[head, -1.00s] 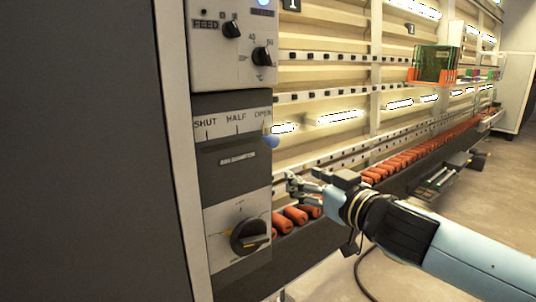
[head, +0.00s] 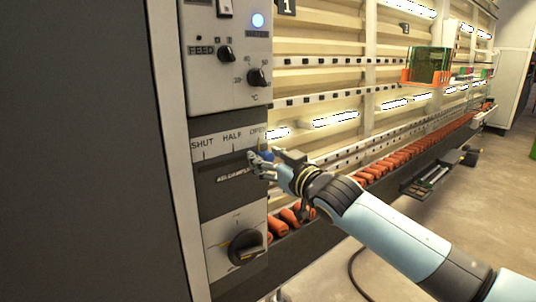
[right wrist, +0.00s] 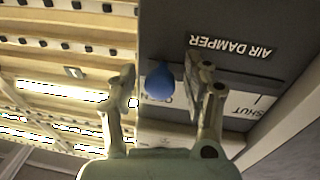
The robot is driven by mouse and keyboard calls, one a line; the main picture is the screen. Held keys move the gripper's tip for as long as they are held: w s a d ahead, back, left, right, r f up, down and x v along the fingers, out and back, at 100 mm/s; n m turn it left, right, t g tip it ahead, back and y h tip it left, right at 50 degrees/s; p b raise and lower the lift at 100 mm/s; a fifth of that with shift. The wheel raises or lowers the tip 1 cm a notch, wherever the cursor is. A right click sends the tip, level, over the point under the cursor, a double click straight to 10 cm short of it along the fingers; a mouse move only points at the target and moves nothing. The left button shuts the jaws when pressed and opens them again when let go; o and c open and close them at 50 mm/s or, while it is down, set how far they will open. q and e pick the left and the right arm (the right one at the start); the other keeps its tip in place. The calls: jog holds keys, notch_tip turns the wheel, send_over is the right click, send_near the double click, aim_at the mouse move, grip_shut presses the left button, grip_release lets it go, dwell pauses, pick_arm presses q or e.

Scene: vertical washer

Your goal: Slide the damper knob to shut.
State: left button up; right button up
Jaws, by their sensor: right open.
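The blue damper knob (right wrist: 160,82) sits at the OPEN end of the damper scale. In the head view the knob (head: 270,157) is partly hidden by my right gripper (head: 258,164). The scale plate (head: 218,144) reads SHUT, HALF and OPEN from left to right, with OPEN partly covered. In the right wrist view my right gripper (right wrist: 158,68) is open, with one finger on each side of the knob. I cannot tell whether either finger touches it. My left gripper is out of view.
The AIR DAMPER label (right wrist: 230,47) lies beside the knob, close to one finger. Above the scale is a panel with the FEED dial (head: 226,54) and a temperature dial (head: 256,77). Below is a larger rotary switch (head: 245,247). The ribbed washer wall (head: 330,85) stands to the right.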

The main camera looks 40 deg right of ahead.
grip_shut()
dwell(0.3)
jog(key=shift+a, duration=0.1)
